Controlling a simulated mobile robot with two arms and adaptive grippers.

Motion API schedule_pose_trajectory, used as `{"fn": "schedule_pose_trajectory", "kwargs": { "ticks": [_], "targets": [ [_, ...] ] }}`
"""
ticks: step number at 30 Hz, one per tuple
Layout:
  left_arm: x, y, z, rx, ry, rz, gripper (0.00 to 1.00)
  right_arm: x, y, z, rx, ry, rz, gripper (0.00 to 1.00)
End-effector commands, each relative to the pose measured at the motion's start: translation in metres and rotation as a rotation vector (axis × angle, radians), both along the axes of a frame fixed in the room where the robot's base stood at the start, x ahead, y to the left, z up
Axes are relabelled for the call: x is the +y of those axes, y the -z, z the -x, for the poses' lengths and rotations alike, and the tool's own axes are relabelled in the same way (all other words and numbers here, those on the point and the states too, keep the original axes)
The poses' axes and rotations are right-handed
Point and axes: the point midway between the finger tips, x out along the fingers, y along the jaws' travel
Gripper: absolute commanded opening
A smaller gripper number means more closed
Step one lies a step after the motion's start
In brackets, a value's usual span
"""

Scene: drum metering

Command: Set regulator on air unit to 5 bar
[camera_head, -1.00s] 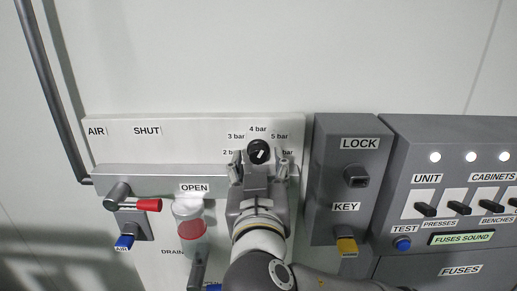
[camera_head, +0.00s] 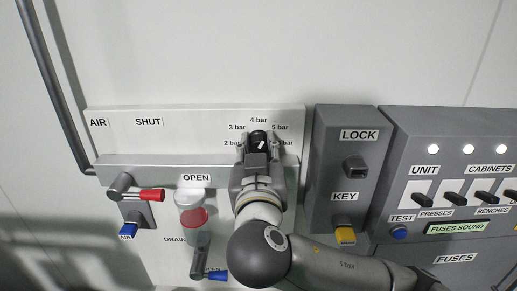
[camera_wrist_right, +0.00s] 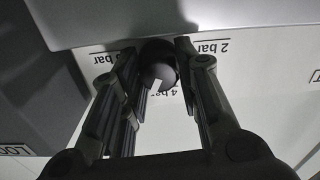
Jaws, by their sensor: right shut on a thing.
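The regulator knob (camera_head: 258,136) is round and black with a white pointer mark, on the white panel of the air unit. Labels from 2 bar up to 5 bar and one partly covered label arc around it. My right gripper (camera_head: 259,145) is shut on the knob, one finger on each side. In the right wrist view the knob (camera_wrist_right: 158,62) sits between the fingers. The white mark points up and right in the head view, roughly between 4 bar and 5 bar; I cannot tell the exact reading. My left gripper is out of view.
The red-handled valve (camera_head: 151,195) and the red-and-clear drain bowl (camera_head: 192,213) are left of my right arm. The grey lock box (camera_head: 335,200) with a yellow key (camera_head: 345,236) stands close on the right, beside the fuse cabinet (camera_head: 440,180).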

Motion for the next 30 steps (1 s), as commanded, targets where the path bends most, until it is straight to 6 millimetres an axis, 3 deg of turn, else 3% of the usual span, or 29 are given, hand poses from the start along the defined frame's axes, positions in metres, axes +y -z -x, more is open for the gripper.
{"fn": "schedule_pose_trajectory", "kwargs": {
  "ticks": [18,30],
  "targets": [
    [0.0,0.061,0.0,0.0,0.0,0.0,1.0,0.001,0.003,0.001,-0.002,-0.004,-0.292,0.06],
    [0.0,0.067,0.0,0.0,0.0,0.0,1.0,-0.001,-0.001,0.0,-0.003,0.0,-0.398,0.06]
  ]
}}
